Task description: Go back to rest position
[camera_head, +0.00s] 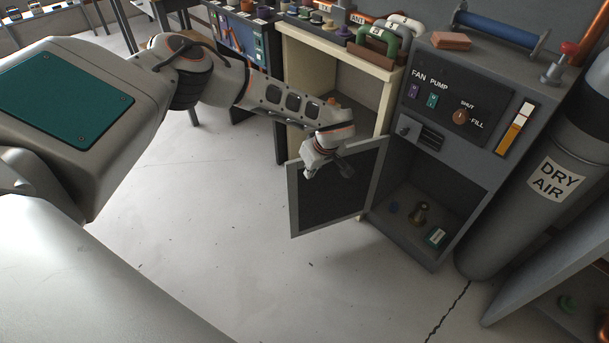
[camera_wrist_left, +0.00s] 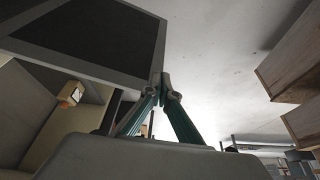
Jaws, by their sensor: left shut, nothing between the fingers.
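My left arm reaches in from the left in the head view. My left gripper (camera_head: 343,170) hangs in front of the open cabinet door (camera_head: 337,196), near its upper part. In the left wrist view the gripper (camera_wrist_left: 165,84) has its fingertips together with nothing held. The dark door panel (camera_wrist_left: 95,38) fills the upper left of that view, close to the fingertips; I cannot tell whether they touch. My right gripper is in neither view.
The floor (camera_head: 240,240) left of the door is clear.

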